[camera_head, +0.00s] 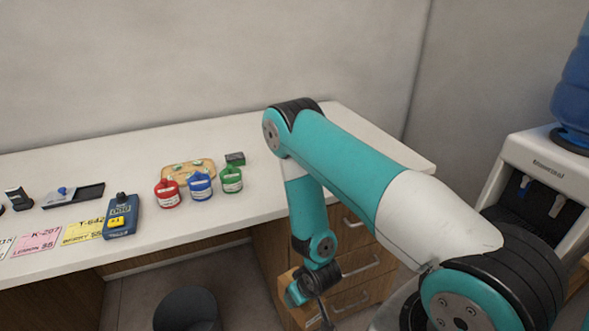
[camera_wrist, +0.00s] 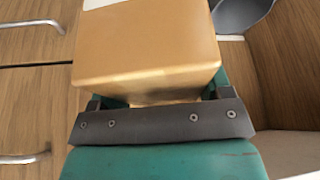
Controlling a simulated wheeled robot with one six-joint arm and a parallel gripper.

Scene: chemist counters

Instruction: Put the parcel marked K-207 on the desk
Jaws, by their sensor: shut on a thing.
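In the wrist view my gripper (camera_wrist: 157,98) is shut on a tan box-shaped parcel (camera_wrist: 150,45), gripped at its near end. A corner of a white label shows at the parcel's top edge, but no marking on it is readable. In the head view my gripper (camera_head: 303,294) hangs low, in front of the wooden drawers and below the desk top. The white desk (camera_head: 130,165) runs along the wall.
Red (camera_head: 167,194), blue (camera_head: 201,184) and green (camera_head: 231,179) bottles stand mid-desk before a patterned tray (camera_head: 189,172). A dark bin (camera_head: 187,311) is below. A water dispenser (camera_head: 535,185) stands right. The desk's right end looks clear.

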